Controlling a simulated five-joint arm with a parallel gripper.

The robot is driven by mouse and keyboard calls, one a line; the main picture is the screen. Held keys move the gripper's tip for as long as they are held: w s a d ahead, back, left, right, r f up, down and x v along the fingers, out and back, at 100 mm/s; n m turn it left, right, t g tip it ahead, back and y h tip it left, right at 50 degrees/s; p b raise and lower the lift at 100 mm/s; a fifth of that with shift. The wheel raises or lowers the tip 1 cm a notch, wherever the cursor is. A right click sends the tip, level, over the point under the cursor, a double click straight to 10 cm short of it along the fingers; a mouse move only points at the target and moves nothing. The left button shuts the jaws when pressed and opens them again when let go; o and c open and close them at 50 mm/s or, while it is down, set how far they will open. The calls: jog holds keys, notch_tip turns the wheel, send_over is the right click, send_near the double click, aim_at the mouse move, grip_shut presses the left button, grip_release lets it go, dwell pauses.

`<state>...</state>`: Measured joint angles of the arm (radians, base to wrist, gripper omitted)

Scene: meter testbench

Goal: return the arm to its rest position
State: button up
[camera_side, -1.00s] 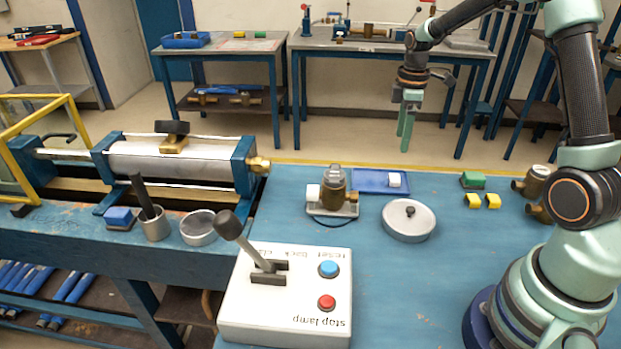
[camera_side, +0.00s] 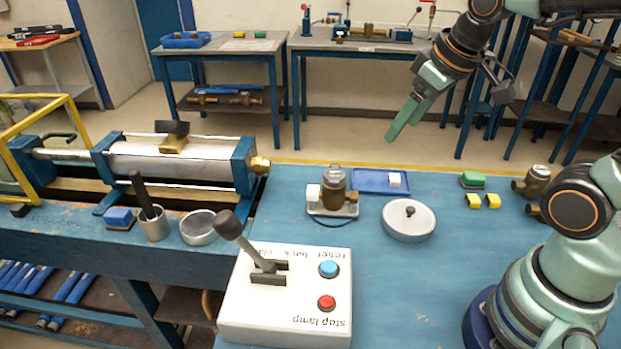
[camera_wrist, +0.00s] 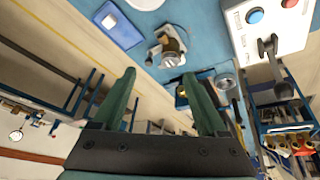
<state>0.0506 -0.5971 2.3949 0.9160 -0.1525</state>
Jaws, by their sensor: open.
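My gripper (camera_side: 406,119) is in the air beyond the far edge of the blue bench, its green fingers pointing down and to the left in the side view. In the wrist view my gripper (camera_wrist: 158,95) shows two spread green fingers with nothing between them. It touches nothing. My forearm runs off the top right of the side view, so part of my arm is hidden.
Back tables (camera_side: 390,45) stand beyond a floor gap.

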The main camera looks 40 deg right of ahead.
jog(key=shift+s+a+f+m+t, duration=0.1)
jog(key=shift+s+a+m+t, duration=0.3)
jog(key=shift+s+a+m, duration=0.45)
